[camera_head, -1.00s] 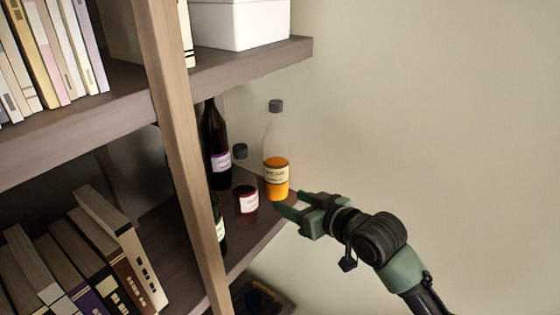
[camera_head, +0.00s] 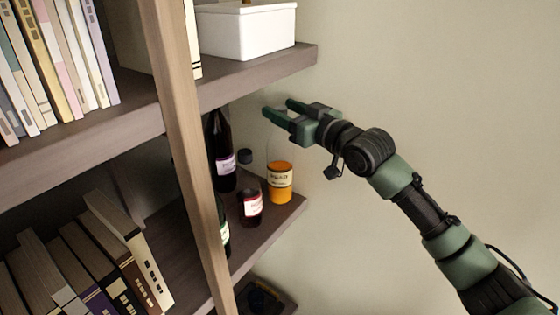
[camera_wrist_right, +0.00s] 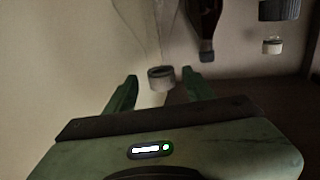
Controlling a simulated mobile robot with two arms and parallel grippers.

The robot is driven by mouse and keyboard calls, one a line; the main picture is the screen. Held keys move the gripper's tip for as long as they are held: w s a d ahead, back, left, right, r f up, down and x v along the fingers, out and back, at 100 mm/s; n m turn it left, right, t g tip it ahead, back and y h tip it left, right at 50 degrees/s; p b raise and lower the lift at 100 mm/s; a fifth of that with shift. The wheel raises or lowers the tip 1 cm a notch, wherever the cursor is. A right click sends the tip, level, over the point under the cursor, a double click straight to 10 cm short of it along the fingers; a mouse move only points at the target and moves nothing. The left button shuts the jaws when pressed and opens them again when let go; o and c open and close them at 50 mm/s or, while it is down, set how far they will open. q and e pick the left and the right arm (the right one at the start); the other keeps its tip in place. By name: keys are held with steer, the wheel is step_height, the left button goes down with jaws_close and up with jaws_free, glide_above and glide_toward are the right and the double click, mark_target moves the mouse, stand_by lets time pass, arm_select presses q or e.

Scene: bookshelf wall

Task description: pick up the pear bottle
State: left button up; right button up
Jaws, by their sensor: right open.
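The bottle with orange liquid (camera_head: 280,182), which I take for the pear bottle, stands upright near the right end of the lower shelf. Its pale label is too small to read surely. My right gripper (camera_head: 277,107) is open at the height of its clear upper part, partly hiding its neck and cap. In the right wrist view, which appears upside down, the grey cap (camera_wrist_right: 161,78) and clear neck show between and just beyond the open fingers. I cannot tell whether they touch. My left gripper is not in view.
A dark tall bottle (camera_head: 221,150), a small dark red bottle (camera_head: 250,205) and a partly hidden green one stand left of it. A wooden post (camera_head: 186,150) and the upper shelf (camera_head: 235,90) with a white box (camera_head: 247,30) are close. Open space lies right.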

steer(key=p+x, duration=0.1)
steer(key=x, duration=0.1)
steer(key=shift+w+a+r, duration=0.1)
steer(key=shift+w+a, duration=0.1)
steer(key=shift+a, duration=0.15)
steer(key=shift+w+a+f+p, duration=0.2)
steer(key=shift+w+a+p, duration=0.1)
steer(key=shift+w+a, duration=0.15)
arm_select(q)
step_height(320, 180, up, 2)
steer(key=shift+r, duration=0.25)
arm_select(e)
steer(key=shift+d, duration=0.1)
jaws_close()
steer(key=shift+r, duration=0.15)
stand_by(0.3)
